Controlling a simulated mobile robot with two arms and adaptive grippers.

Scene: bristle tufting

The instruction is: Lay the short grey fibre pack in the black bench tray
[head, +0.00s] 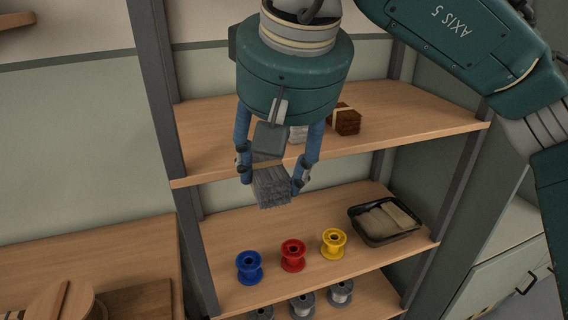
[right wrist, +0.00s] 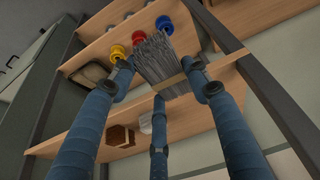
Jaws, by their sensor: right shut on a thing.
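My right gripper (head: 271,176) is shut on a grey fibre pack (head: 271,190), a bundle of grey strands with a tan band around it. It holds the pack in the air in front of the shelf rack. In the right wrist view, the fingers (right wrist: 165,85) close around the banded grey pack (right wrist: 160,55), its loose strands pointing away from the palm. A black tray (head: 383,241) stands on the middle shelf, right of the gripper and apart from it, with pale tan packets in it. My left gripper is not in view.
Blue (head: 249,267), red (head: 293,255) and yellow (head: 334,243) spools stand on the middle shelf (head: 225,235). A brown banded pack (head: 345,120) and a pale item (head: 298,134) are on the upper shelf. Grey spools sit below. A wooden bench (head: 90,255) at left holds round wooden pieces.

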